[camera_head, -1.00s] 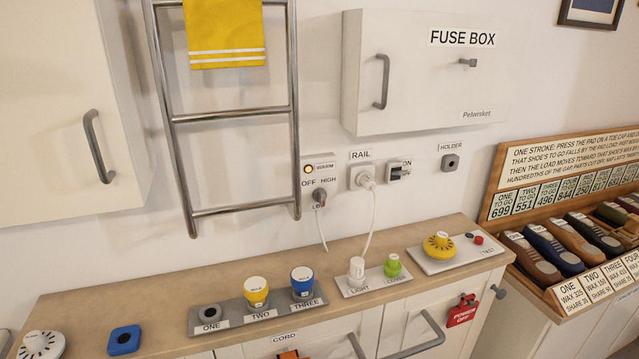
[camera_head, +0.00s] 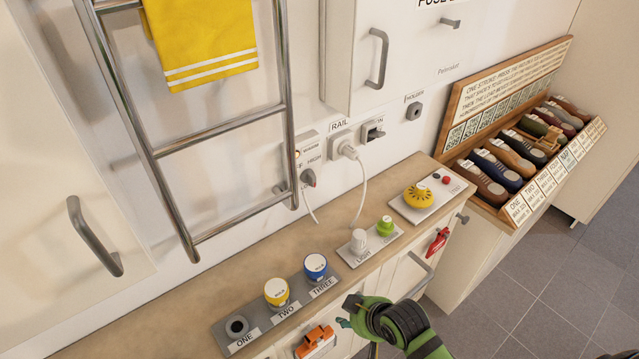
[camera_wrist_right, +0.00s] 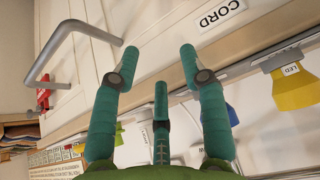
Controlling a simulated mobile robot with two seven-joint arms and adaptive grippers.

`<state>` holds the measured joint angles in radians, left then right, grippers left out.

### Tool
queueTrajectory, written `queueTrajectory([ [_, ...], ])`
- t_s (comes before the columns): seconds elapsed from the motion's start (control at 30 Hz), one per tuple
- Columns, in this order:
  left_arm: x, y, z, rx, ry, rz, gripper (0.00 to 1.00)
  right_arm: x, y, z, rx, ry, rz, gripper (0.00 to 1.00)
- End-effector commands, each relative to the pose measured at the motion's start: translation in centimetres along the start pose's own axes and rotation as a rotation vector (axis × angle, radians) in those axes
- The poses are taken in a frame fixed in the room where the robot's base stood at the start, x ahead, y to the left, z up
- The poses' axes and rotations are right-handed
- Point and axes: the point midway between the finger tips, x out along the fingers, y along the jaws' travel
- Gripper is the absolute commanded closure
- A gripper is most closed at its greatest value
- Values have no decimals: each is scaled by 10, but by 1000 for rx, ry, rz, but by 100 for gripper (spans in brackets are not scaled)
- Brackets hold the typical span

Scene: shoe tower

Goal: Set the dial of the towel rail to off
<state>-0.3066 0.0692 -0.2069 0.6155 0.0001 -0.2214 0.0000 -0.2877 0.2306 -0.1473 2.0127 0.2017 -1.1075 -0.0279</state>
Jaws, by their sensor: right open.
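The towel rail (camera_head: 285,95) is a chrome ladder on the wall with a yellow towel (camera_head: 205,45) on it. Its grey dial (camera_head: 308,178) sits on a small white wall panel right of the rail's right post. OFF, partly covered by the post, and HIGH are printed above the dial; I cannot read its setting clearly. My right gripper (camera_head: 347,315) is low in front of the counter, well below the dial. In the right wrist view its teal fingers (camera_wrist_right: 159,58) are spread and empty, facing the cabinet front. My left gripper is not in view.
A plug (camera_head: 350,150) sits in the RAIL socket with a white cable hanging. On the counter (camera_head: 170,310) stand yellow and blue cups (camera_head: 316,266), a white light knob (camera_head: 358,240), a green knob (camera_head: 385,226) and a yellow dome (camera_head: 417,197). The fuse box (camera_head: 345,60) juts out above.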

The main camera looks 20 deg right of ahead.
Motion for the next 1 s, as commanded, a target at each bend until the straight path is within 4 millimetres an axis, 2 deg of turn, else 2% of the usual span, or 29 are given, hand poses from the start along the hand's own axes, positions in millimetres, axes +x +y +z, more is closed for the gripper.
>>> queueTrajectory([
  [0.03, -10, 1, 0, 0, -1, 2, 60, -20, -1, -21, -12, 31, -5, 56],
  [0.13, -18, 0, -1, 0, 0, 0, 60, -44, 2, -64, -42, 110, -20, 56],
  [0.4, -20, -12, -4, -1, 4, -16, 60, -51, 29, -165, -75, 349, -55, 56],
  [0.6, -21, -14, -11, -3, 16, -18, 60, -67, 56, -234, -75, 514, -63, 56],
  [0.7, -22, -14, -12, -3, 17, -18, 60, -75, 66, -258, -70, 573, -64, 56],
  [0.77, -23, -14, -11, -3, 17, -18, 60, -77, 69, -266, -67, 591, -66, 56],
  [1.0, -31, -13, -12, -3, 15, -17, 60, -60, 67, -283, -64, 598, -67, 56],
])
